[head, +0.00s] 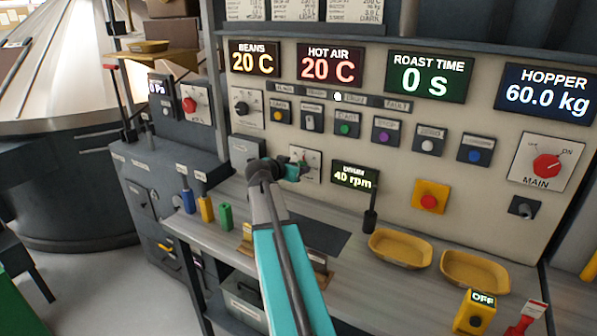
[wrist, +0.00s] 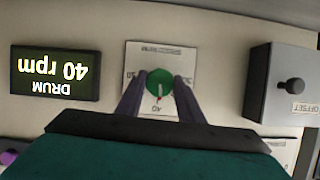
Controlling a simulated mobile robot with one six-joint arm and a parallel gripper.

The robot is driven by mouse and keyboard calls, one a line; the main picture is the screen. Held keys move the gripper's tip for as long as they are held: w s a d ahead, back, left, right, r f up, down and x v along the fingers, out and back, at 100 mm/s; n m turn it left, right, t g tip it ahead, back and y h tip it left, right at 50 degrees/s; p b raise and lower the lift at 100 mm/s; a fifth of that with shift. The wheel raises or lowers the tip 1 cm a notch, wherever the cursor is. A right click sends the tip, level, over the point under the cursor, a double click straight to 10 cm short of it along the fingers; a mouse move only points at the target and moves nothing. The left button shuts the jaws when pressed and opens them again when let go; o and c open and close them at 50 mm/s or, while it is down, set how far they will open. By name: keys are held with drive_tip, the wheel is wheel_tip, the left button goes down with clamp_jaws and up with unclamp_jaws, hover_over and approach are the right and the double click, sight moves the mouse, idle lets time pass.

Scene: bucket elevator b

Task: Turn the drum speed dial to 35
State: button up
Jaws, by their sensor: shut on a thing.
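The drum speed dial (wrist: 160,84) is a green round knob with a white pointer line on a white scale plate (wrist: 147,55). In the wrist view, which is upside down, my gripper (wrist: 160,92) has its two dark fingers shut on the dial, one on each side. The pointer lies near the 40 mark. The drum display (head: 355,176) reads 40 rpm, and it also reads 40 rpm in the wrist view (wrist: 55,73). In the head view my gripper (head: 300,168) is at the panel and largely hides the dial.
A grey box with a black knob labelled OFFSET (wrist: 290,86) sits beside the dial plate. In the head view, a black upright handle (head: 370,212), a yellow-and-red emergency button (head: 429,200) and tan trays (head: 400,248) are to the right. Coloured bottles (head: 206,209) stand to the left.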

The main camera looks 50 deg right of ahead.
drive_tip(key=n+b, duration=0.1)
drive_tip(key=n+g+b, duration=0.2)
drive_tip(key=shift+w+f+h, duration=0.15)
drive_tip(key=shift+w+h, duration=0.1)
drive_tip(key=shift+h, duration=0.05)
drive_tip(key=shift+a+n+g+h+b, duration=0.1)
drive_tip(key=shift+n+g+h+b, duration=0.3)
drive_tip(key=shift+n+g+b, duration=0.7)
drive_tip(key=shift+n, duration=0.3)
drive_tip(key=o, duration=1)
drive_tip(key=shift+o, duration=0.2)
drive_tip(key=shift+a, duration=0.1)
drive_tip(key=b+v, duration=0.1)
drive_tip(key=v, duration=1.2)
drive_tip(key=shift+s+a+r, duration=0.2)
drive_tip(key=shift+a+r, duration=0.05)
drive_tip(key=shift+a, duration=0.05)
